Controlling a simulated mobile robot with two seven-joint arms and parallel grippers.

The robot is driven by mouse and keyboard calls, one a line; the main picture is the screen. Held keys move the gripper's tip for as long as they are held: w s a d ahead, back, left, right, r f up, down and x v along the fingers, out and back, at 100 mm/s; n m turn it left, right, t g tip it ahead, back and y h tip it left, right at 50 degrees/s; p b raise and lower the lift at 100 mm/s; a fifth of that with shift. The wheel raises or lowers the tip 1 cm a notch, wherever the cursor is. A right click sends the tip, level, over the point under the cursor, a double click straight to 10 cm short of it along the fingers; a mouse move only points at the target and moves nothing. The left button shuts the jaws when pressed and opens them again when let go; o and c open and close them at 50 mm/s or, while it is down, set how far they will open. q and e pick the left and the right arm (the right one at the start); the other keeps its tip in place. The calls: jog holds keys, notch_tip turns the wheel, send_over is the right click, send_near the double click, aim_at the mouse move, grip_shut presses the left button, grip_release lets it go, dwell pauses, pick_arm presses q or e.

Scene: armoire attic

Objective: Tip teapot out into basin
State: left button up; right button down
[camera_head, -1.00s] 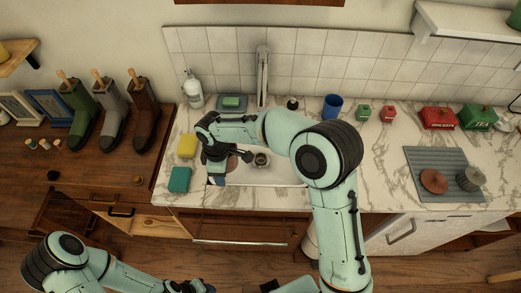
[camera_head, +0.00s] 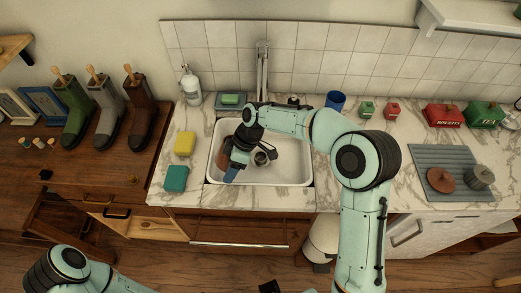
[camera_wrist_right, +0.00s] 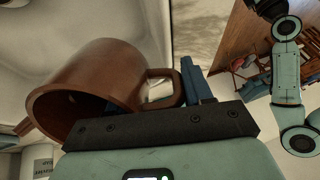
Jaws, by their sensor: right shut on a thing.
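The brown teapot (camera_wrist_right: 100,88) fills the left of the right wrist view, its spout toward the left edge and its loop handle toward my fingers. My right gripper (camera_wrist_right: 196,82) is shut on that handle. In the head view my right gripper (camera_head: 231,174) is over the left part of the white basin (camera_head: 292,160), set in the marble counter. Only a brown patch of the teapot (camera_head: 223,152) shows there, beside the gripper; the rest is hidden. The teapot looks tilted; no liquid can be made out. My left arm shows at the bottom left, its gripper out of sight.
A round grey fitting (camera_head: 262,157) is in the basin, with a tap (camera_head: 262,75) behind. A yellow sponge (camera_head: 184,143) and a teal sponge (camera_head: 176,178) lie left. A blue cup (camera_head: 335,101) stands behind right. A grey mat (camera_head: 430,160) holds a brown disc (camera_head: 439,180).

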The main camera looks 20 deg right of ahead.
pick_arm(q)
jog(key=shift+s+f+b, duration=0.25)
jog(key=shift+f+b, duration=0.2)
jog(key=shift+f, duration=0.15)
jog(key=shift+s+f+b, duration=0.25)
jog(key=shift+f+b, duration=0.2)
jog(key=shift+f, duration=0.15)
pick_arm(e)
jog(key=d+y, duration=0.1)
jog(key=y, duration=0.1)
jog(key=d+r+y, duration=0.1)
jog(key=y, duration=0.2)
jog(key=d+r+y, duration=0.1)
jog(key=y, duration=0.1)
jog(key=shift+w+d+r+g+y, duration=0.2)
jog(key=shift+d+g+y, duration=0.1)
jog(key=shift+g+y, duration=0.1)
pick_arm(q)
jog(key=shift+s+f, duration=0.1)
jog(key=shift+f, duration=0.15)
pick_arm(e)
jog(key=shift+d+r+y, duration=0.4)
jog(key=shift+r+y, duration=0.05)
jog(key=shift+y, duration=0.15)
